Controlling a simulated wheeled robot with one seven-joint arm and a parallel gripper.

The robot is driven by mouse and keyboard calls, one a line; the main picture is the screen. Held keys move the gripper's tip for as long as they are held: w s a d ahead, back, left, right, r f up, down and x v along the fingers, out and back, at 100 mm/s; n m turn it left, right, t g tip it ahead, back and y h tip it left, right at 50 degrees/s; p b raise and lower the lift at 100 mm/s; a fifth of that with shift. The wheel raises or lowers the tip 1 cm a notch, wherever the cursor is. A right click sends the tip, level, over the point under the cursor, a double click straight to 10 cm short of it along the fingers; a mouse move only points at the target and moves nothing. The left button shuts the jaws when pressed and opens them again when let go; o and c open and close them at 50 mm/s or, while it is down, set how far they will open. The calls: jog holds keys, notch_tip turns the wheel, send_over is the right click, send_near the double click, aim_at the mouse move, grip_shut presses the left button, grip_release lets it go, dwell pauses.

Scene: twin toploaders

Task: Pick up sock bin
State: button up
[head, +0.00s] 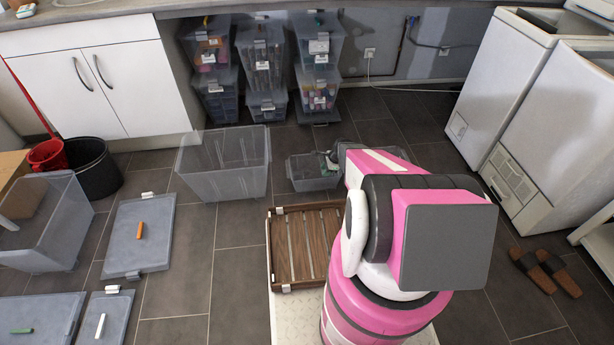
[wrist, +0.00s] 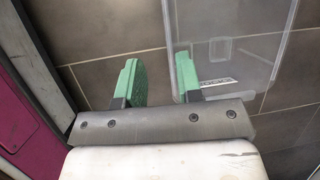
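A small clear bin (head: 312,172) stands on the floor beyond my arm in the head view, its right part hidden. In the wrist view a clear bin (wrist: 245,45) with a small white label lies to the right of and beneath the fingers. My gripper (wrist: 161,80) is open, with two green-padded fingers apart and nothing seen held between them. The right finger overlaps the bin's left edge in the picture; I cannot tell whether they touch. In the head view my arm hides most of the gripper.
A larger empty clear bin (head: 225,165) stands left of the small one. Stacked bins (head: 262,65) stand under the counter. A wooden slatted crate (head: 303,245) is close in front. Lids (head: 142,235) lie on the left floor; white appliances (head: 555,120) and sandals (head: 545,270) are right.

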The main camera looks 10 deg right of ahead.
jog(key=f, duration=0.2)
send_over(317, 182)
jog(key=s+d, duration=0.1)
notch_tip(317, 182, down, 4)
jog(key=x, duration=0.4)
jog(key=shift+w+d+f, duration=0.2)
jog(key=shift+w+f, duration=0.1)
jog(key=shift+a+f, duration=0.1)
jog(key=shift+f, duration=0.05)
jog(key=shift+f, duration=0.2)
grip_shut()
